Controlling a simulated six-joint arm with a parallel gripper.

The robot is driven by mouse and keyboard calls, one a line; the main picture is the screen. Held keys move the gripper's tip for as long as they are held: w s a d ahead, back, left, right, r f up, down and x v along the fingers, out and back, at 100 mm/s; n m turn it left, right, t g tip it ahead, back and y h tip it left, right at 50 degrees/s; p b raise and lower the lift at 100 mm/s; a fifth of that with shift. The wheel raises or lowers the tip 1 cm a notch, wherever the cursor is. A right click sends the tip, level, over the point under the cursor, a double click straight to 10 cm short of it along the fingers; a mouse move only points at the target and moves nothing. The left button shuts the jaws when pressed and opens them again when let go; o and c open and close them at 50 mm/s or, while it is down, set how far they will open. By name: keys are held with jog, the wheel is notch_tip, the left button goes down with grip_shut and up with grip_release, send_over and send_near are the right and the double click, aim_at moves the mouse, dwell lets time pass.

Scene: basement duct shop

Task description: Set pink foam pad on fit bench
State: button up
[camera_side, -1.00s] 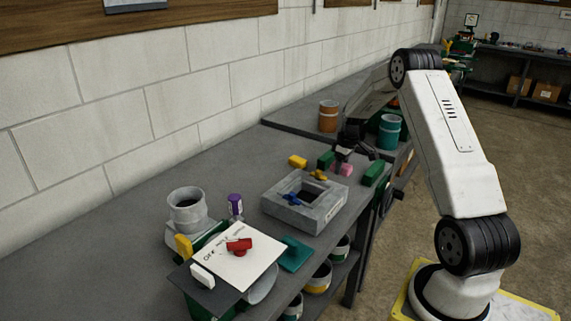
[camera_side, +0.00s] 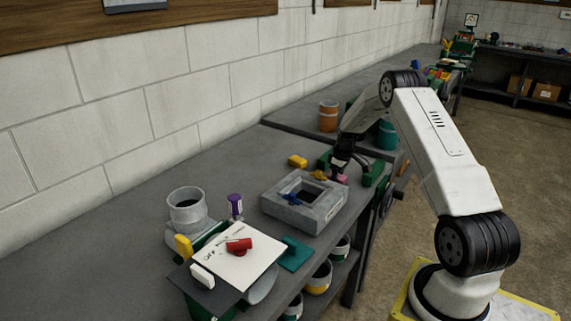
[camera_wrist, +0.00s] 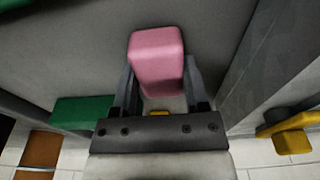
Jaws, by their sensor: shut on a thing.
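The pink foam pad (camera_wrist: 157,58) sits between the two fingers of my gripper (camera_wrist: 158,82) in the wrist view, which is shut on it. In the side view the pad (camera_side: 342,179) is a small pink patch below my gripper (camera_side: 342,172), partly hidden, just behind the grey block with a square opening. I cannot tell whether the pad touches the surface under it. A long grey bench (camera_side: 120,220) runs along the wall, with another grey surface (camera_side: 290,115) beyond it; no label shows which is the fit bench.
Green blocks (camera_side: 373,177) and a yellow block (camera_side: 297,161) are near. Orange (camera_side: 328,117) and teal (camera_side: 387,135) cans stand behind. The bench is clear at left.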

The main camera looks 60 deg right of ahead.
aim_at(341, 177)
jog(key=shift+f, duration=0.2)
jog(key=o, duration=1.2)
jog(key=shift+o, duration=0.2)
notch_tip(341, 177, up, 12)
jog(key=s, duration=0.1)
jog(key=shift+s, duration=0.25)
jog(key=shift+r, duration=0.1)
